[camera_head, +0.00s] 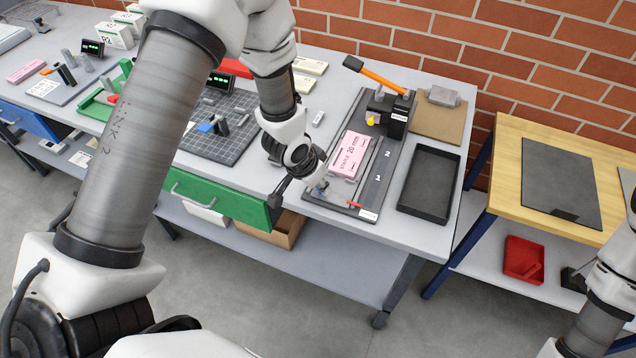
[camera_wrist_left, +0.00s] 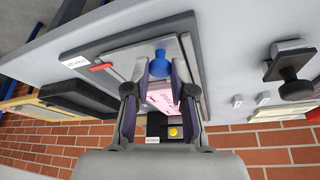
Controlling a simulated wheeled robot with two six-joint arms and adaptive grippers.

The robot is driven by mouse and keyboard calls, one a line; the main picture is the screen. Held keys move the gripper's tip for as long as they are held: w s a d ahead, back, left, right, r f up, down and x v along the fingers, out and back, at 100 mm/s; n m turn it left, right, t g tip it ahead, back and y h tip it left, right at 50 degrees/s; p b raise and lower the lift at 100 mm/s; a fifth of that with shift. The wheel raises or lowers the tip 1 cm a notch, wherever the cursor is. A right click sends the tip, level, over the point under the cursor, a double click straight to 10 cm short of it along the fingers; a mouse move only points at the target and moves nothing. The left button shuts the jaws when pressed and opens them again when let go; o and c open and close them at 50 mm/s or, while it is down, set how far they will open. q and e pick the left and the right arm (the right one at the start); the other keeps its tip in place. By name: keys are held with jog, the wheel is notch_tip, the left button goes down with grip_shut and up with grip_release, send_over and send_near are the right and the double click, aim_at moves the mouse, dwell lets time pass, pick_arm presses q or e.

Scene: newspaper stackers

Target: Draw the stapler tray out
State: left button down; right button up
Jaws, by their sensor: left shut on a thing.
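The stapler tray (camera_head: 337,188) is a grey slide on the dark stapler base (camera_head: 372,192), carrying a pink pad marked "staple 20 mm" (camera_head: 349,155). In the left wrist view the tray (camera_wrist_left: 130,62) has a blue knob (camera_wrist_left: 160,58) at its near end. My left gripper (camera_head: 319,186) is at that end of the tray, and in the wrist view its two fingers (camera_wrist_left: 160,70) are shut on the blue knob. The black stapler (camera_head: 396,115) with its orange handle stands at the far end of the base. My right gripper is not in view.
A black tray (camera_head: 429,183) lies right of the base. The gridded mat (camera_head: 215,128) and the green drawer (camera_head: 215,196) are to the left. A wooden table (camera_head: 510,155) stands at the right. The floor before the bench is clear.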

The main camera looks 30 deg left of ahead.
pick_arm(q)
jog(key=shift+s+f, duration=0.15)
jog(key=shift+s, duration=0.05)
jog(key=c, duration=1)
grip_release()
jog(key=shift+r, duration=0.3)
jog(key=v, duration=1.1)
jog(key=shift+s+r, duration=0.15)
jog(key=shift+r, duration=0.15)
